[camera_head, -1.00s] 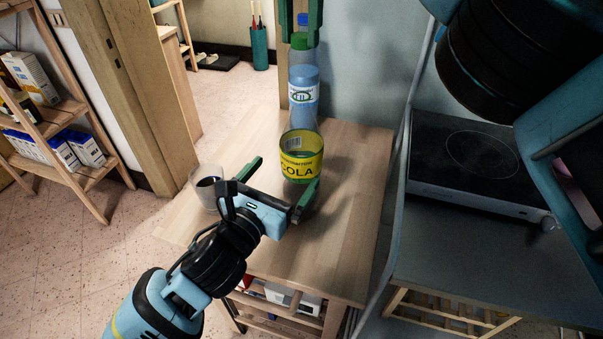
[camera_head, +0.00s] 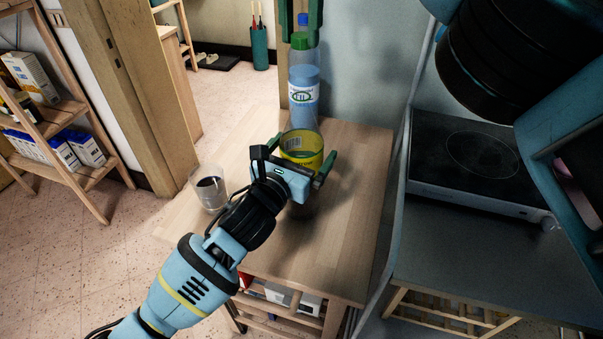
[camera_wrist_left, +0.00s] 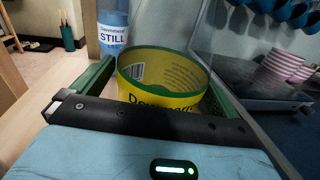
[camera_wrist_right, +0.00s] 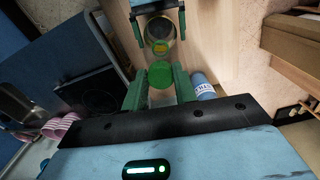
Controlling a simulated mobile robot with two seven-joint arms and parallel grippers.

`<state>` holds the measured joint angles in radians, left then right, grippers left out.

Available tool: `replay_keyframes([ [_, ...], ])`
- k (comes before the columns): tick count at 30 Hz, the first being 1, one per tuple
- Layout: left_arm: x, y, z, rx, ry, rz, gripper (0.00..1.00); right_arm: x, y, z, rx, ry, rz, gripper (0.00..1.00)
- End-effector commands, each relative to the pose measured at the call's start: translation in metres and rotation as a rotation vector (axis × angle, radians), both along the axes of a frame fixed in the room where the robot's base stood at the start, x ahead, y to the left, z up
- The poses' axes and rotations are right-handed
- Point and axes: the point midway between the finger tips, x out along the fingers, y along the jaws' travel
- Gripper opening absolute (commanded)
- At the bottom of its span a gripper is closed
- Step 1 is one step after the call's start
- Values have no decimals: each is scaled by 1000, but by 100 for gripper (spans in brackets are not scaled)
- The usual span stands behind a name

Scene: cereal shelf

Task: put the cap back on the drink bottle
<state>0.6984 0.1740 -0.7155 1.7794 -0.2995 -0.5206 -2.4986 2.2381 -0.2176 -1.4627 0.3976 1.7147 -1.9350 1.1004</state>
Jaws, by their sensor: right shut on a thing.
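My right gripper (camera_head: 301,30) is shut on the green cap (camera_head: 300,41), held high above the table. The right wrist view shows the cap (camera_wrist_right: 160,76) between the fingertips, with the bottle (camera_wrist_right: 159,46) beyond, apart from it.
A clear glass (camera_head: 211,192) with dark liquid stands at the table's left. A cooktop (camera_head: 470,155) is at the right. The table front (camera_head: 340,240) is clear.

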Motion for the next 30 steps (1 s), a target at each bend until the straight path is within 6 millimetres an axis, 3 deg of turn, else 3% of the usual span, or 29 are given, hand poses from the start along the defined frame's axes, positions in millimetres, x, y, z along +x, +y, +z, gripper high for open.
replay_keyframes([
  [2, 0, 0, 0, 0, 0, 0, 88, 0, 0, 0, 0, 0, 0, 7],
  [14, 0, 0, 0, 1, 0, 0, 36, 0, 0, 0, 0, 0, 0, 7],
  [30, 0, 0, -1, 1, 0, 1, 36, -1, 0, -39, 0, 2, 2, 7],
])
